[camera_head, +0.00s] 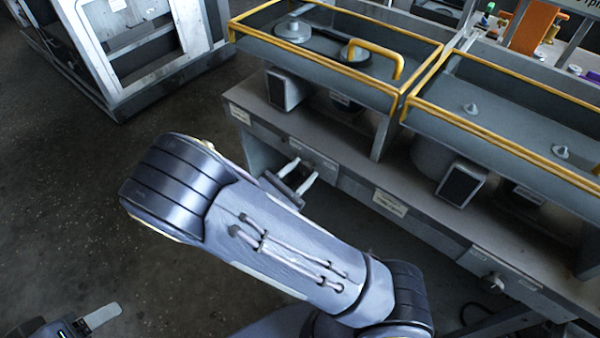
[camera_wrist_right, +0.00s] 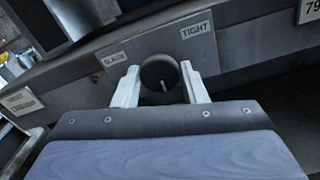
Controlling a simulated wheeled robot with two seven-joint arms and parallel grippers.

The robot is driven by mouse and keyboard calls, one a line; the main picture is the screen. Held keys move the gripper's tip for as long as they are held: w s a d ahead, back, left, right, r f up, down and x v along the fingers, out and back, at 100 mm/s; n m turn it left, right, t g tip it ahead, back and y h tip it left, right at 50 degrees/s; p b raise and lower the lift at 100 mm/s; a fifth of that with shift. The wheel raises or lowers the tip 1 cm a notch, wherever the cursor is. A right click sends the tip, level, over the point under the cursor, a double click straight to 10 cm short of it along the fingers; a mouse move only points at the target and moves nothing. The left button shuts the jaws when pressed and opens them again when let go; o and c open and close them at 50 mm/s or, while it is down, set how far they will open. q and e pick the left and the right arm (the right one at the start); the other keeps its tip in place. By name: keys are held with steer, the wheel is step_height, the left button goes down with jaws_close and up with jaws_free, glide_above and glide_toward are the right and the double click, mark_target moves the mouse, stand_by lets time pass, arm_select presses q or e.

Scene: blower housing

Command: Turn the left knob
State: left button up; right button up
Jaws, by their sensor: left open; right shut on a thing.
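The left knob (camera_wrist_right: 160,78) is a dark round knob with a pale pointer mark, on the grey front panel of the bench. My right gripper (camera_wrist_right: 161,88) has one finger on each side of it and is shut on it. In the head view my right gripper (camera_head: 304,174) reaches the bench's front from behind my forearm, and the knob there is too small to make out. A label reading TIGHT (camera_wrist_right: 198,30) is above right of the knob; another label (camera_wrist_right: 114,59), hard to read, is at its left. My left gripper (camera_head: 98,318) is open and empty at the bottom left, partly cut off.
Another knob (camera_head: 493,283) sits on the bench front further right. Two yellow-rimmed trays (camera_head: 420,75) stand above the bench, with black boxes (camera_head: 461,184) beneath. A white metal frame (camera_head: 108,85) stands at the upper left. The floor at left is clear.

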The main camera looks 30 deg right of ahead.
steer(key=o, duration=1)
steer(key=shift+c, duration=0.2)
steer(key=shift+a, duration=0.1)
steer(key=v, duration=0.7)
steer(key=shift+s+a, duration=0.2)
steer(key=shift+a, duration=0.1)
